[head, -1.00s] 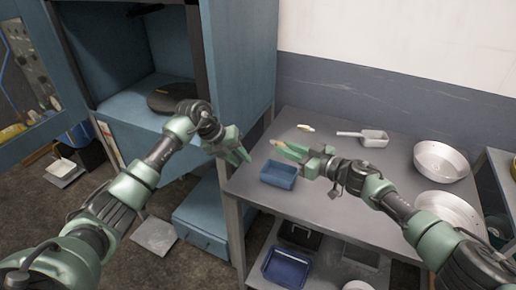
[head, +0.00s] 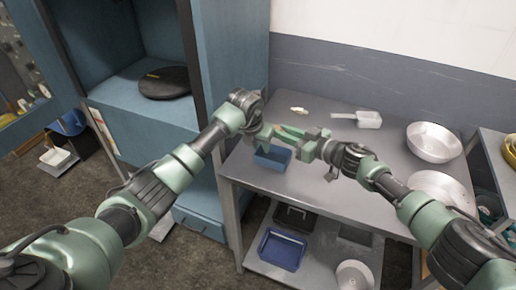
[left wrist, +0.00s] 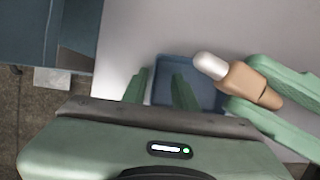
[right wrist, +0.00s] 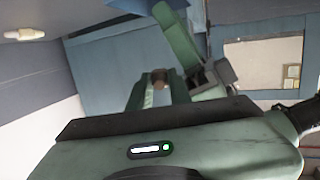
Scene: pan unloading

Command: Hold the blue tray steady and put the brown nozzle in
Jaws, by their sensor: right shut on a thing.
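The blue tray (head: 279,163) sits on the tabletop near its front left edge. It also shows in the left wrist view (left wrist: 208,92). My left gripper (head: 260,140) is just above the tray's left side. In the left wrist view its two fingers (left wrist: 159,88) are apart, one on each side of the tray's left wall; contact is not clear. My right gripper (head: 287,134) is shut on the brown nozzle (left wrist: 250,84), which has a whitish tip. The nozzle is held above the tray, tip toward my left gripper. Its brown end shows between the right fingers in the right wrist view (right wrist: 160,75).
A small pale piece (head: 298,110), a scoop (head: 369,119) and metal bowls (head: 434,141) stand on the table (head: 340,190). A blue cabinet (head: 235,60) rises close on the left. Another blue tray (head: 283,249) lies on the lower shelf. The table's middle is clear.

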